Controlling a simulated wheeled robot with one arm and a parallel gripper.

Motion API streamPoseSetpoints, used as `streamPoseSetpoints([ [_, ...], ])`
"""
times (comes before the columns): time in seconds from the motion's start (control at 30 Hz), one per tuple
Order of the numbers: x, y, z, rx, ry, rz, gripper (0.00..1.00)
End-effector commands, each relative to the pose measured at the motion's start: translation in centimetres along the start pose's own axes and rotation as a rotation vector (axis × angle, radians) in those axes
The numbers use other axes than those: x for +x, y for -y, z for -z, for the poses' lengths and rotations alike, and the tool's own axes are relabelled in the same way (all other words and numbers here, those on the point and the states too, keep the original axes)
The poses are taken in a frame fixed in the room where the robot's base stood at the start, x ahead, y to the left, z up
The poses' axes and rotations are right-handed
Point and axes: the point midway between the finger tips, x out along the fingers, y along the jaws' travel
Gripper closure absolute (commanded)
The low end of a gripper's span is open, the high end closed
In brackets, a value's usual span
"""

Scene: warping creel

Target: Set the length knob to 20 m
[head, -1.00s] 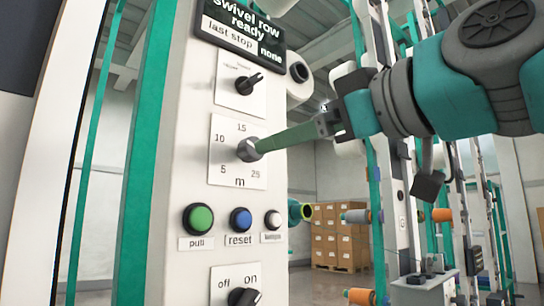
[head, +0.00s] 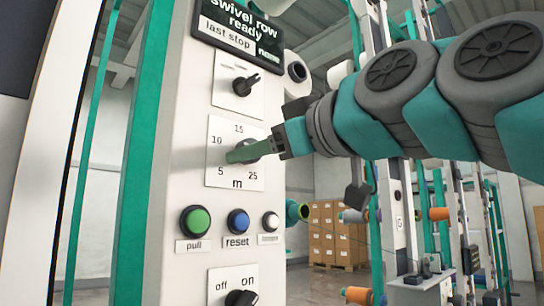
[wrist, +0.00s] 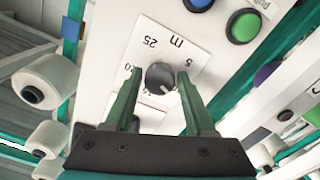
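The length knob (head: 249,148) is a dark round knob on a white dial plate (head: 218,178) marked 5, 10, 15, 25 and m in the head view. My gripper (head: 236,155) is at the dial, its finger covering part of the knob and the 20 area. In the wrist view the knob (wrist: 160,77) lies between the two green fingertips of my gripper (wrist: 158,80). The fingers are apart, with narrow gaps at the knob's sides. A pale mark on the knob's lower edge seems to point between 15 and 10; the exact reading is unclear.
Above the dial are a selector knob (head: 246,85) and a display (head: 238,32) reading swivel row ready. Below are a green pull button (head: 195,221), a blue reset button (head: 238,221), a white button (head: 270,221) and an off/on switch (head: 241,298). Yarn cones stand at the right.

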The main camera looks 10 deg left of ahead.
Motion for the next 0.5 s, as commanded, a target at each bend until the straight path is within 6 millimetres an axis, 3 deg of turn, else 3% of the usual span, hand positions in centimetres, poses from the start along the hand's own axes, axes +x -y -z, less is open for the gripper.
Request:
streamPoseSetpoints([
  [0.03, -0.01, 0.00, 0.00, 0.000, 0.000, 0.000, 0.51],
  [0.4, -0.01, 0.01, -0.01, 0.000, 0.000, 0.000, 0.93],
  [0.5, -0.01, 0.01, -0.01, 0.000, 0.000, 0.000, 1.00],
])
